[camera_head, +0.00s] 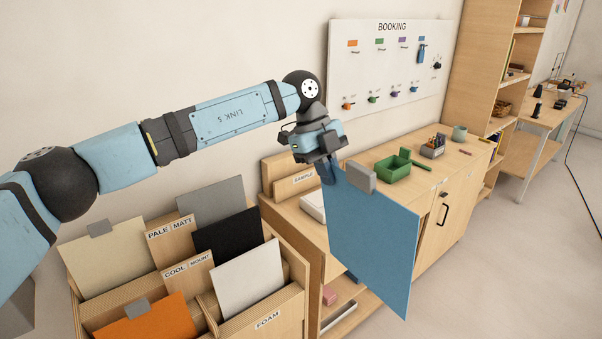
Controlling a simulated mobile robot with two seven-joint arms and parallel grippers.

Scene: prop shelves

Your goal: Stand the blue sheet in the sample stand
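The blue sheet (375,235) hangs in the air, tilted, in front of the cabinet. A grey tab (361,176) sits on its top edge. My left gripper (328,173) is shut on the sheet's upper left corner; the fingertips are partly hidden. The sample stand (297,181), a wooden holder labelled SAMPLE, stands on the left end of the cabinet top against the wall, just left of the gripper. The sheet is apart from it, to its right and nearer to me. My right gripper is not in view.
A wooden rack (285,311) at lower left holds several sheets, including an orange one (150,318). A white object (313,206) lies by the stand, partly behind the sheet. A green tray (397,170) and a dark caddy (432,151) stand farther right on the cabinet.

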